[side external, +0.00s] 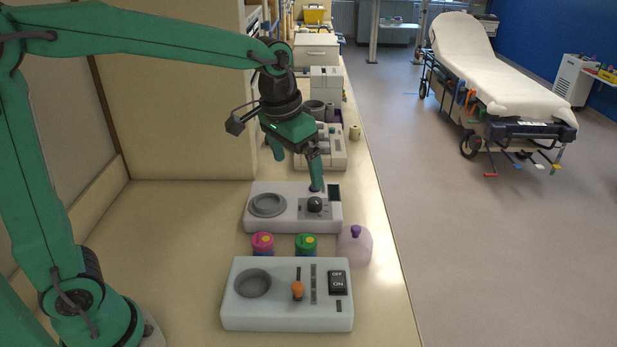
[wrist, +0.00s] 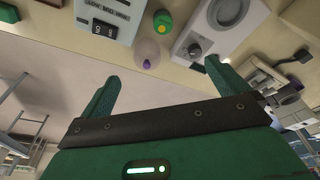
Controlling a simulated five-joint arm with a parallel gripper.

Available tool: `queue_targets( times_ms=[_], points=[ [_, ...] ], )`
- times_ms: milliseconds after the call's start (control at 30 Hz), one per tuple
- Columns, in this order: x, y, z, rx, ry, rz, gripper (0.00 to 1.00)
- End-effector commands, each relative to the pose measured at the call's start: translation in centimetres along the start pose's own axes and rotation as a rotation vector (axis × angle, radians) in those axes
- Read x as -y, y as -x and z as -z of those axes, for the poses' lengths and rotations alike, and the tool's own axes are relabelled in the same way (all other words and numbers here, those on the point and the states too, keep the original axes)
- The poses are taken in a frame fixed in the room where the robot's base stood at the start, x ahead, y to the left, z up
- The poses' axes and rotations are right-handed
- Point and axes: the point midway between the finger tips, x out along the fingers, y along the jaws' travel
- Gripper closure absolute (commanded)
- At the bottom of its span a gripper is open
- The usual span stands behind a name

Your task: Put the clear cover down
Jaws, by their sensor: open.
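The clear cover (side external: 357,248) is a faint purple-tinted dome with a purple knob on top. It stands upright on the counter near its right edge, right of the green-lidded jar (side external: 306,245). In the wrist view the cover (wrist: 148,48) shows beyond my fingertips, between the two devices. My gripper (side external: 296,168) is open and empty, above the far part of the middle device (side external: 292,222), behind and left of the cover. Its fingers also show spread in the wrist view (wrist: 162,72). One finger hides part of that device.
A pink-lidded jar (side external: 262,244) stands left of the green one. The near device (side external: 287,318) has a round recess, an orange knob and a black switch. More devices (side external: 330,160) stand farther back. The counter (side external: 180,250) is clear at left; its right edge drops to the floor.

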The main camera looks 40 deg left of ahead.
Motion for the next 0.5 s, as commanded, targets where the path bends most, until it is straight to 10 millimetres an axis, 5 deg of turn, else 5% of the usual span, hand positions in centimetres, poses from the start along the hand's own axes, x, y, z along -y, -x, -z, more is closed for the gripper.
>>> queue_targets(
  times_ms=[500],
  points=[
    [2.7,4.4,-10.2,-0.163,0.062,0.020,0.01]
  ],
)
